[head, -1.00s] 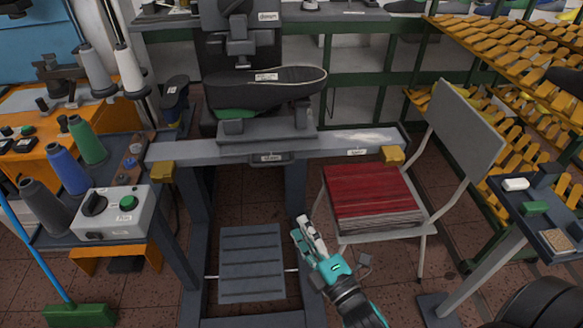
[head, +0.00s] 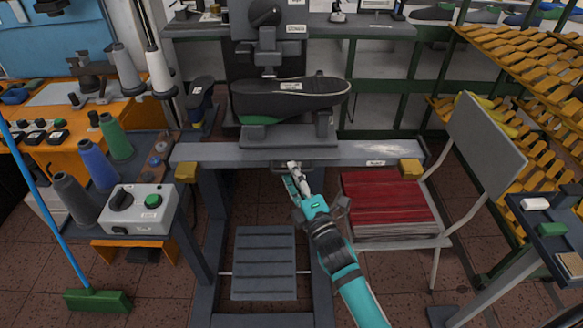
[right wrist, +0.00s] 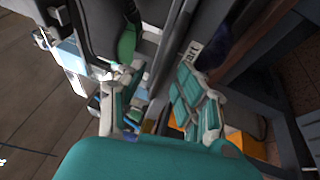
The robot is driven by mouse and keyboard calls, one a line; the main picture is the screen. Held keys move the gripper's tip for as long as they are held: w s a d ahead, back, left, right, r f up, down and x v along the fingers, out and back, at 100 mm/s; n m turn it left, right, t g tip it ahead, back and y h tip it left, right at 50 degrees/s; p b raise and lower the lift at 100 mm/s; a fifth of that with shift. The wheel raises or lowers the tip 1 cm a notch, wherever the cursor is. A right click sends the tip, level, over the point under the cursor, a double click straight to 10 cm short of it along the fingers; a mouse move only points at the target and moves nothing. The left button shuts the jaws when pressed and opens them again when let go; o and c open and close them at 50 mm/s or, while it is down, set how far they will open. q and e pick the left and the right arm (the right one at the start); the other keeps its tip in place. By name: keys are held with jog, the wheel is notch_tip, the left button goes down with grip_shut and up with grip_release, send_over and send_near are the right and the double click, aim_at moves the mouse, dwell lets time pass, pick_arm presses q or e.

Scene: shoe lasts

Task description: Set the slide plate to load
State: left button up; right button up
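The grey slide plate (head: 260,138) sits on the middle of the grey rail (head: 220,153), carrying a dark shoe (head: 285,100) with a green patch. A small front tab (head: 325,163) under the plate is partly hidden by my right gripper. My right gripper (head: 297,180) is just in front of and below the rail's middle, at the tab. In the right wrist view its two fingers (right wrist: 158,100) are apart, with grey machine parts beyond them; contact with the tab cannot be told. A small white label (head: 376,163) is on the rail's right part. My left gripper is not in view.
Yellow blocks (head: 410,169) (head: 186,172) cap the rail ends. A control box (head: 138,209) with a black knob and green button stands at left. A chair (head: 488,135) with red-topped sheets (head: 385,200) is close right of my arm. A pedal (head: 264,263) lies below.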

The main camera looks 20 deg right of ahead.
jog(key=shift+x, duration=0.9)
jog(key=shift+c, duration=0.2)
grip_shut()
